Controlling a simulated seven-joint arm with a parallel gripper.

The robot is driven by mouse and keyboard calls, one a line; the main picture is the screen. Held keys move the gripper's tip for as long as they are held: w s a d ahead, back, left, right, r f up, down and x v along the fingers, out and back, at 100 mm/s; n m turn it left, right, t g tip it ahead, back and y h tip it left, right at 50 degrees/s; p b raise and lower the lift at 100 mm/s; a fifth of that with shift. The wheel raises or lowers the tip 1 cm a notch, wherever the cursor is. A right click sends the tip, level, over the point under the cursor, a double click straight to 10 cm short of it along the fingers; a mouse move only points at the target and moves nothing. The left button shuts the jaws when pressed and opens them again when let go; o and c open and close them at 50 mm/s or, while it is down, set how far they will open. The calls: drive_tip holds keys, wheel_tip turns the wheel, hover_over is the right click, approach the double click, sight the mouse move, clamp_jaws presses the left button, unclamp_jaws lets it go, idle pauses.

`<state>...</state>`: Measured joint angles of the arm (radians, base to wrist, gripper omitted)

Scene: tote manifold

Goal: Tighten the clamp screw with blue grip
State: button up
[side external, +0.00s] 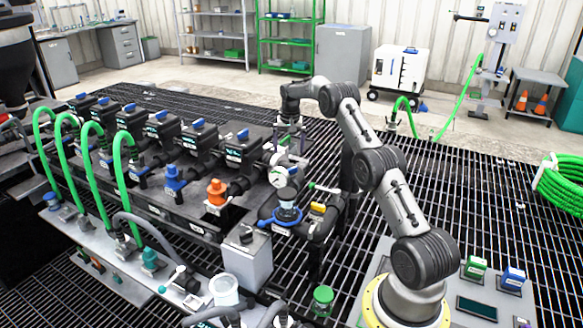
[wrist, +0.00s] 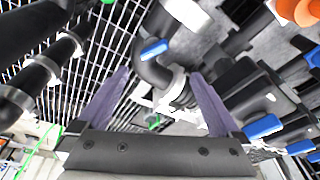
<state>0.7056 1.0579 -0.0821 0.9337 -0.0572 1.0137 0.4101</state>
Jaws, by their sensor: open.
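My gripper (wrist: 160,85) is open, with its two purple fingers spread apart and nothing held between them. In the side external view my gripper (side external: 292,142) points down near the far right end of the black manifold (side external: 155,205). In the wrist view a blue grip (wrist: 154,49) sits on a black curved pipe, ahead of and between the fingers, apart from both. A pale clamp-like band (wrist: 176,88) is around the pipe close by. Several other blue grips, such as one on a black block (wrist: 263,127), look alike. I cannot tell for certain which belongs to the clamp screw.
Green hoses (side external: 122,180) arch at the left of the manifold. An orange valve (side external: 217,191), a pressure gauge (side external: 278,176) and a blue fitting (side external: 287,213) crowd its near side. A grey box (side external: 247,258) stands in front. Open grating (side external: 480,190) lies to the right.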

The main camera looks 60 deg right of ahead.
sight(291, 169)
drive_tip(key=s+r+n+t, duration=0.2)
drive_tip(key=s+r+n, duration=0.1)
drive_tip(key=s+n, duration=0.3)
drive_tip(key=shift+n, duration=0.5)
drive_tip(key=x, duration=0.4)
drive_tip(key=w+x, duration=0.1)
drive_tip(key=x, duration=0.9)
drive_tip(key=shift+w+a+r, duration=0.2)
drive_tip(key=shift+w, duration=0.05)
drive_tip(key=c, duration=1.4)
